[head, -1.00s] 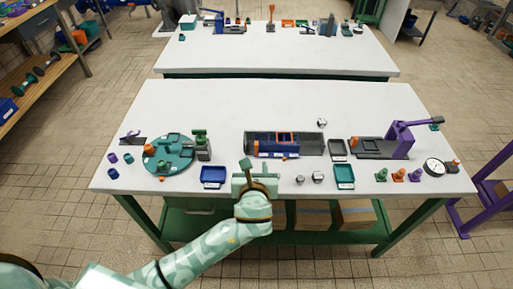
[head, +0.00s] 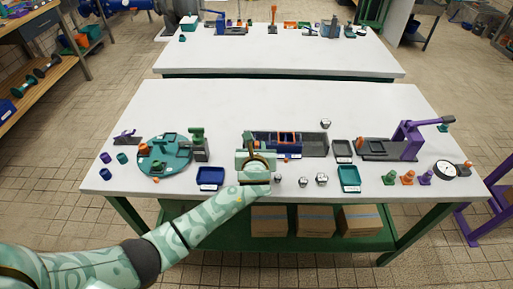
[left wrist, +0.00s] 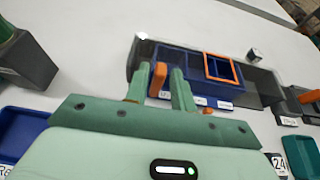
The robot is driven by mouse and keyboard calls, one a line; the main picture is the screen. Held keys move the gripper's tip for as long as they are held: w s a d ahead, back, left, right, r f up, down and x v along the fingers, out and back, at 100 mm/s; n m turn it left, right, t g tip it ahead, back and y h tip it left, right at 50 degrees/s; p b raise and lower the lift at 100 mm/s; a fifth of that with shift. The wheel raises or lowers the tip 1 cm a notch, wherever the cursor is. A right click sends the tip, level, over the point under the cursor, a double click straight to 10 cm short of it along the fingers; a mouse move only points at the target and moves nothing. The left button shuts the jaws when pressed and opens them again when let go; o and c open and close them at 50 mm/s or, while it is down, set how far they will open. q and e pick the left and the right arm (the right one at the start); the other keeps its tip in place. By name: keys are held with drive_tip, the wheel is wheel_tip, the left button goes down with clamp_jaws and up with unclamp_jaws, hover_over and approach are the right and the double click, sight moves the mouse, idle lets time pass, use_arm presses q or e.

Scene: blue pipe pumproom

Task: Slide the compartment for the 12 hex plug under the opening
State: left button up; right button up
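A blue slider with compartments (left wrist: 180,62) sits in a dark grey trough (left wrist: 262,84); in the head view it shows beyond my left gripper (head: 257,160). An orange frame (left wrist: 235,72), the opening, lies over its right part; it also shows in the head view (head: 287,138). Small white labels are on the slider's front; I cannot read them surely. An upright orange tab (left wrist: 158,77) stands at the slider's left end. In the left wrist view my left gripper (left wrist: 160,84) has its fingers apart, with the tab between them; contact is unclear. My right gripper is not in view.
Left are a round teal turntable (head: 180,163) and a blue tray (head: 210,178). Right are a black tray (head: 342,157), a teal tray (head: 349,184), and a purple lever device (head: 408,140). Several metal nuts lie in front.

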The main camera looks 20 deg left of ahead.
use_arm(q)
clamp_jaws()
drive_tip(key=d, duration=0.2)
drive_tip(key=w+d, duration=0.1)
drive_tip(key=d, duration=0.2)
drive_tip(key=w+d, duration=0.1)
drive_tip(key=d, duration=0.1)
drive_tip(key=shift+d+b, duration=0.4)
drive_tip(key=shift+o, duration=1.8)
unclamp_jaws()
drive_tip(key=shift+w+d, duration=0.15)
